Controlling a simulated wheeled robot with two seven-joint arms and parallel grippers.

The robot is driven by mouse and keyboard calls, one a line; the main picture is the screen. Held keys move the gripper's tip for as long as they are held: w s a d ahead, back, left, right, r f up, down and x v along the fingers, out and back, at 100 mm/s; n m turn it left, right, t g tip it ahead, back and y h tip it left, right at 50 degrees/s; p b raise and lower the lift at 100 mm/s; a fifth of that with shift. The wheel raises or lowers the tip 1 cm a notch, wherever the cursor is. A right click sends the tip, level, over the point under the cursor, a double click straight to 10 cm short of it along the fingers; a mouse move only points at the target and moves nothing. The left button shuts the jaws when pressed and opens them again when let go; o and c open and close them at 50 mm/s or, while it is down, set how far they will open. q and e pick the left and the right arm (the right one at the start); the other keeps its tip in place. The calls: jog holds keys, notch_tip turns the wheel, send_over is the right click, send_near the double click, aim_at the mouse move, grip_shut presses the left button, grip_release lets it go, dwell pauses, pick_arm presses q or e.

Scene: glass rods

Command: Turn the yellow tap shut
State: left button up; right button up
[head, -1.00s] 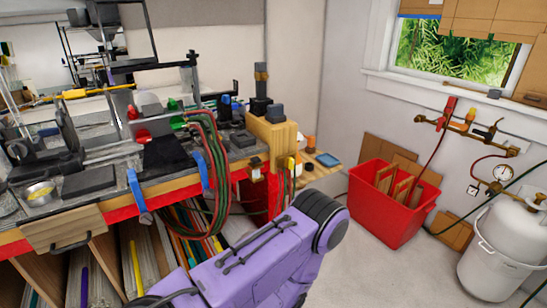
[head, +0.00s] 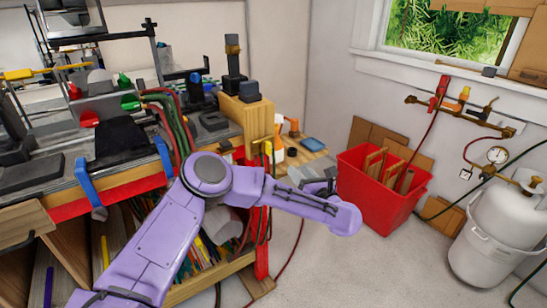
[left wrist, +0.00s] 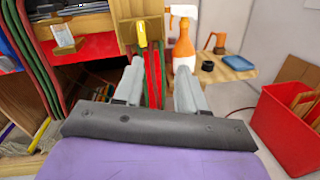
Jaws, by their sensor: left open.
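A yellow tap handle (left wrist: 142,34) shows upright in the left wrist view, in front of the wooden end of the bench. A small yellow handle (head: 267,149) shows at the bench's right end in the head view. My left gripper (left wrist: 160,68) is open and empty. Its two grey fingers point towards the bench end, with the yellow handle above the left fingertip in the picture and apart from it. In the head view the left gripper (head: 319,186) is partly hidden behind my purple forearm. My right gripper is not in view.
A white and orange spray bottle (left wrist: 184,52) stands just beyond the right finger. Red and green hoses (head: 172,122) hang from the bench. A red bin (head: 378,196) stands to the right. A wall pipe with several taps (head: 460,115) is above a white gas cylinder (head: 492,240).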

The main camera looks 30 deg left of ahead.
aim_at(270, 147)
pick_arm(q)
jog(key=w+a+n+g, duration=0.1)
jog(key=a, duration=0.2)
jog(key=w+a+r+n+p, duration=0.1)
jog(key=a+n, duration=0.1)
jog(key=a, duration=0.2)
jog(key=w+a+r+n+g+p, duration=0.1)
jog(key=a, duration=0.3)
jog(key=shift+w+a+r+n+g+y, duration=0.1)
jog(key=shift+a+r+n+g+y, duration=0.1)
jog(key=shift+r+n+g+y, duration=0.15)
jog(key=shift+w+a+f+p, duration=0.1)
jog(key=shift+w+a+p, duration=0.2)
jog(key=shift+a, duration=0.2)
grip_shut()
